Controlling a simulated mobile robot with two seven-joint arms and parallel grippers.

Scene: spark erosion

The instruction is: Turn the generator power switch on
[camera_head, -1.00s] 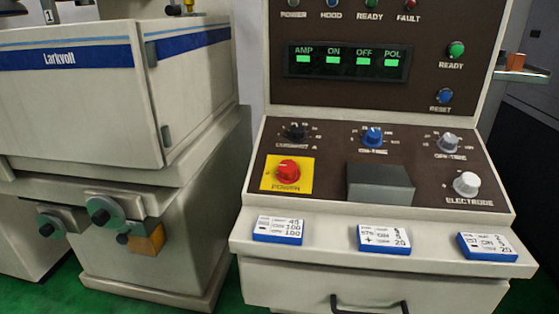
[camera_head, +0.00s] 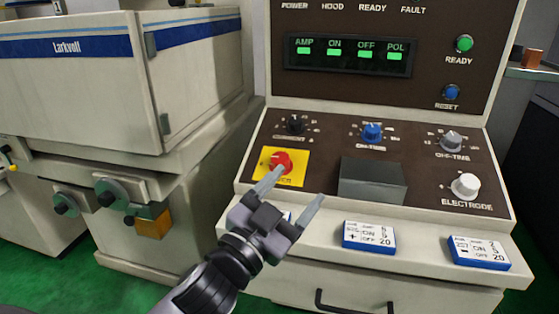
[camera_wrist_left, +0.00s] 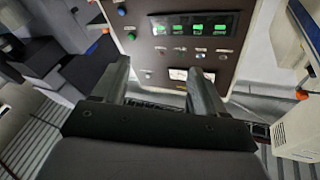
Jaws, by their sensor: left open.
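The generator power switch is a red rotary knob (camera_head: 280,160) on a yellow plate (camera_head: 294,173), at the left of the sloping control panel. My left gripper (camera_head: 299,186) is open and empty, its fingers pointing up the panel. In the head view one fingertip overlaps the yellow plate just below the knob and covers part of the POWER label. The other finger lies to the right of the plate. I cannot tell whether either touches the panel. In the left wrist view the open fingers (camera_wrist_left: 158,68) frame the generator front, and the red knob is not clearly visible there. My right gripper is not in view.
A dark grey block (camera_head: 372,182) stands on the panel right of the switch. Black, blue (camera_head: 371,133), grey and white (camera_head: 466,186) knobs are nearby. Label cards (camera_head: 369,236) lie on the ledge below. The Larkvoll machine (camera_head: 75,90) stands at the left. The green display (camera_head: 350,55) is lit.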

